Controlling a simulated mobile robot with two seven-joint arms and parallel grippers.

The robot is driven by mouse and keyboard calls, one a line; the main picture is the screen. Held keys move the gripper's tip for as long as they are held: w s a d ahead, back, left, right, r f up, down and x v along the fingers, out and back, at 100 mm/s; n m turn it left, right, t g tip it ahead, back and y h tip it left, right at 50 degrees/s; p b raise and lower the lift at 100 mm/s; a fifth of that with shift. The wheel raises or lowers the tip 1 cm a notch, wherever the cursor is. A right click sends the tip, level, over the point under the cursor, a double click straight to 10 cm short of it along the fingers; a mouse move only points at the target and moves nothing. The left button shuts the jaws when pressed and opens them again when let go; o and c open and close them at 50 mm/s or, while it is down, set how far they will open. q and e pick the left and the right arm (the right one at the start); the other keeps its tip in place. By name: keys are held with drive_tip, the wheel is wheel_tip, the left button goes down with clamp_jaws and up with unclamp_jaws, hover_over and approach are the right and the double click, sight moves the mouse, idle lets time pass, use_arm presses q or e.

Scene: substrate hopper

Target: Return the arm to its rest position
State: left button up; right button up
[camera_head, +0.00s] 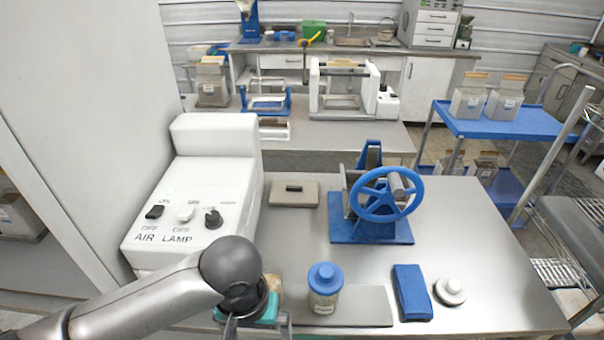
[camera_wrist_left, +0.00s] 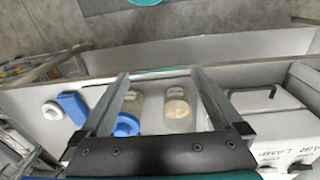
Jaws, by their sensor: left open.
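My left arm comes in from the left in the head view, over the front edge of the steel table (camera_head: 473,268). Its gripper (camera_head: 257,328) points down beside the control box and is partly cut off by the bottom edge. In the left wrist view the two fingers of this gripper (camera_wrist_left: 164,75) stand wide apart with nothing held between them. A jar with a blue lid (camera_head: 325,288) stands upright to the right of the gripper. A clear jar with pale contents (camera_wrist_left: 178,112) shows between the fingers, below them. My right gripper is not in view.
A white control box (camera_head: 215,150) marked AIR and LAMP stands close behind the gripper. A blue hand-wheel device (camera_head: 372,230), a blue pad (camera_head: 411,292) and a white knobbed disc (camera_head: 450,291) are on the table.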

use_arm(q)
drive_tip(key=d+m+t+h, duration=0.1)
drive_tip(key=d+h, duration=0.1)
drive_tip(key=d, duration=0.2)
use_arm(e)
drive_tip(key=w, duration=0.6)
use_arm(q)
drive_tip(key=s+a+f+t+y, duration=0.1)
drive_tip(key=s+a+f, duration=0.15)
drive_tip(key=a, duration=0.45)
drive_tip(key=s+a+f+t+y, duration=0.1)
drive_tip(key=s+a+y, duration=0.1)
drive_tip(key=s+a, duration=0.3)
wheel_tip(320, 180, down, 31)
drive_tip(key=a+g+b, duration=0.1)
drive_tip(key=b, duration=0.8)
drive_tip(key=s+a+f+b, duration=0.1)
drive_tip(key=s+f+b, duration=0.3)
drive_tip(key=s+f, duration=0.4)
drive_tip(key=s+a+f+g+b, duration=0.1)
drive_tip(key=s+f+b, duration=0.3)
drive_tip(key=s+f, duration=0.4)
wheel_tip(320, 180, down, 6)
drive_tip(key=shift+a+r+m, duration=0.2)
drive_tip(key=shift+a+m, duration=0.1)
drive_tip(key=shift+a, duration=0.05)
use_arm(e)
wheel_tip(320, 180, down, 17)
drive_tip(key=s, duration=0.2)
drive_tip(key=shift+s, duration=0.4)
